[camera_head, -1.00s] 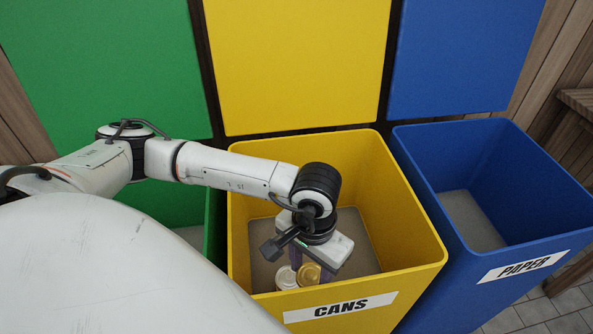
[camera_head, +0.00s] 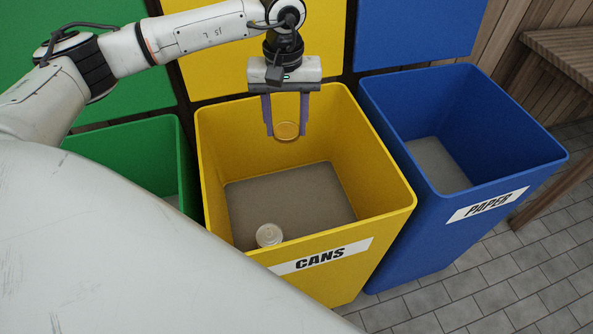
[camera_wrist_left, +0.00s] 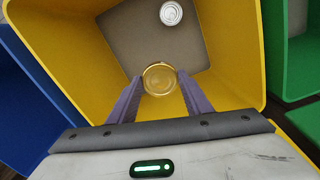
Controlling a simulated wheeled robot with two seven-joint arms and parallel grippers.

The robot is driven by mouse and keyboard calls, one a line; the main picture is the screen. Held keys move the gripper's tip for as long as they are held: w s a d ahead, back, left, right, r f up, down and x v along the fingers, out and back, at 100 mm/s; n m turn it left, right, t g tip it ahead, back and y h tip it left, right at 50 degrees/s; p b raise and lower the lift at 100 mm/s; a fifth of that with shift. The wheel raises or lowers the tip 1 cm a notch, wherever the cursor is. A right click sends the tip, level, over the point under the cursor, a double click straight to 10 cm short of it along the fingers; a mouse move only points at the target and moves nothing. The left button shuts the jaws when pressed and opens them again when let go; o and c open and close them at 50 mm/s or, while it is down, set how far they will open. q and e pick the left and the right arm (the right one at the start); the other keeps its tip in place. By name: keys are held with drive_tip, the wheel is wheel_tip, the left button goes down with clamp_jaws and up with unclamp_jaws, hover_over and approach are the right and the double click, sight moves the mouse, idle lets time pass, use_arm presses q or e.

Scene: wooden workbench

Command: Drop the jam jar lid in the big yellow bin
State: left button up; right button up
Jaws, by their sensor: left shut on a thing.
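My left gripper (camera_head: 286,128) points down over the big yellow bin (camera_head: 392,218), which is labelled CANS. Its two fingers are shut on the gold jam jar lid (camera_head: 287,132), held between the fingertips, above the bin floor and near the back wall. In the left wrist view the gold lid (camera_wrist_left: 159,79) also sits between the purple-grey fingers, with the bin floor beyond it. My right gripper is not in view.
A pale silver can (camera_head: 269,235) stands on the yellow bin's floor near the front left. A green bin (camera_head: 150,150) is on the left and an empty-looking blue PAPER bin (camera_head: 430,230) on the right. A wooden bench (camera_head: 570,50) is at the far right.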

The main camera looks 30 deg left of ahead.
sight(286, 130)
use_arm(q)
drive_tip(key=shift+f+b, duration=0.8)
drive_tip(key=shift+f, duration=1)
drive_tip(key=o, duration=1.2)
drive_tip(key=shift+c, duration=0.2)
wheel_tip(286, 130, up, 10)
drive_tip(key=shift+r, duration=0.2)
